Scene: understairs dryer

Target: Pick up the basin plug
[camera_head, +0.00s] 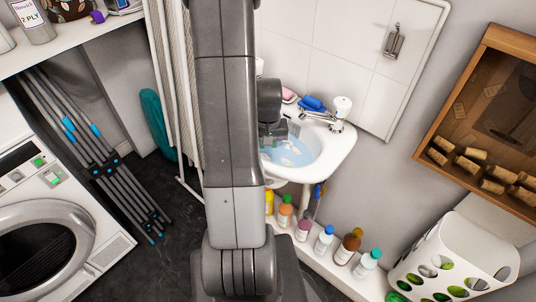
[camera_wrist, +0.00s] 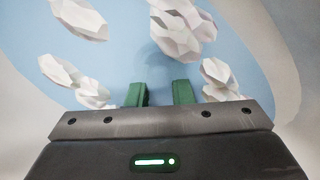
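The basin (camera_head: 338,150) is on the wall under the white tiles, holding blue water (camera_head: 300,150) with white foam clumps. The water also fills much of the wrist view (camera_wrist: 110,55), with white faceted clumps (camera_wrist: 190,25) on it. My gripper (camera_head: 285,133) is over the basin's left part. In the wrist view its two green fingertips (camera_wrist: 160,92) are apart, with only blue water and a faint shadow visible between them. I cannot make out a basin plug in either view; it may be hidden by the water, the foam or my arm.
A white-topped tap (camera_head: 340,112), a blue item (camera_head: 313,103) and pink soap (camera_head: 288,95) are on the basin's back rim. Several bottles (camera_head: 325,238) stand on a ledge below. A drying rack (camera_head: 178,90) is left of my arm.

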